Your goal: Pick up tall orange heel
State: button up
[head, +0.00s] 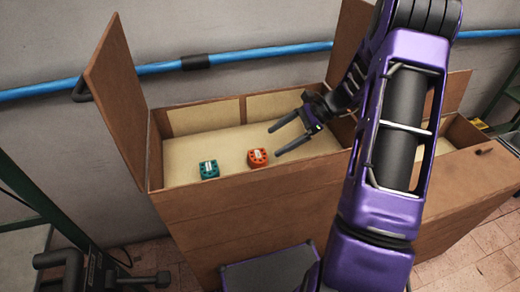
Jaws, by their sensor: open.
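The orange heel (257,157) is a small block with a pale top. It lies on the light floor of the open brown box, near the box's front wall. My gripper (280,141) is inside the box opening, to the right of the orange heel and close to it. Its two dark fingers are apart and point left. Nothing shows between them. The gap between the fingertips and the heel is hard to judge from this view.
A teal block (209,169) lies left of the orange heel. The brown box (250,186) has raised lids and walls around the heels. A blue pipe (240,56) runs along the wall behind. Bare box floor lies behind the heels.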

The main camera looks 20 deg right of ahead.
notch_tip(320, 180, up, 2)
jog(key=a+m+y, duration=0.2)
jog(key=y, duration=0.1)
jog(key=t+b, duration=0.1)
send_near(249, 160)
jog(key=shift+x, duration=1.05)
jog(key=x, duration=0.7)
jog(key=shift+a+f+b, duration=0.1)
jog(key=shift+a+b, duration=0.15)
jog(key=shift+b, duration=0.15)
jog(key=shift+c, duration=0.2)
jog(key=c, duration=1.3)
jog(key=shift+o, duration=0.2)
